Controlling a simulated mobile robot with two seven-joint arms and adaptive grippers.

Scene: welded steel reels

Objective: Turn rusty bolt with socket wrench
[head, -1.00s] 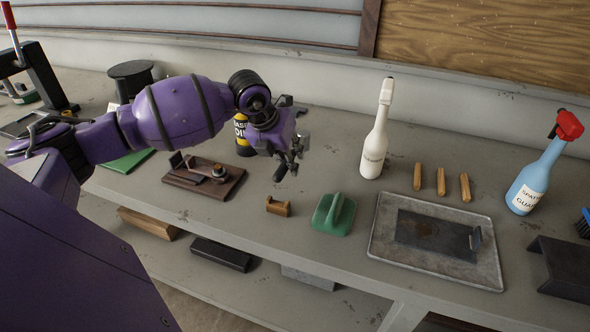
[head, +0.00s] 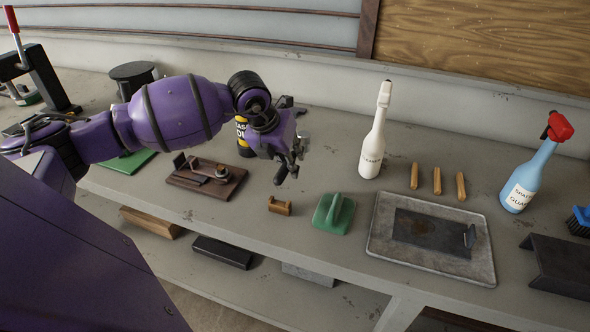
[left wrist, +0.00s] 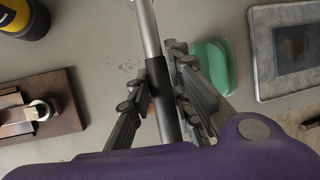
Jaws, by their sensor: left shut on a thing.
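My left gripper (head: 288,160) is above the bench, between the bolt board and the white bottle. In the left wrist view its fingers (left wrist: 165,105) are shut around the black grip of a wrench (left wrist: 160,90), whose silver shaft runs up out of the picture. In the head view the wrench's dark handle end (head: 280,175) sticks out below the fingers. Its socket end is not clear. The brown board (head: 232,187) carries a bracket and a round bolt fitting (head: 222,171); the fitting also shows in the left wrist view (left wrist: 42,110), apart from the wrench. My right gripper is out of view.
A small wooden cradle (head: 280,206) and green block (head: 334,214) stand below the gripper. A black-and-yellow oil can (head: 243,138) is close behind the arm. A white bottle (head: 373,148), grey tray (head: 385,250) and blue spray bottle (head: 530,178) stand to the right.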

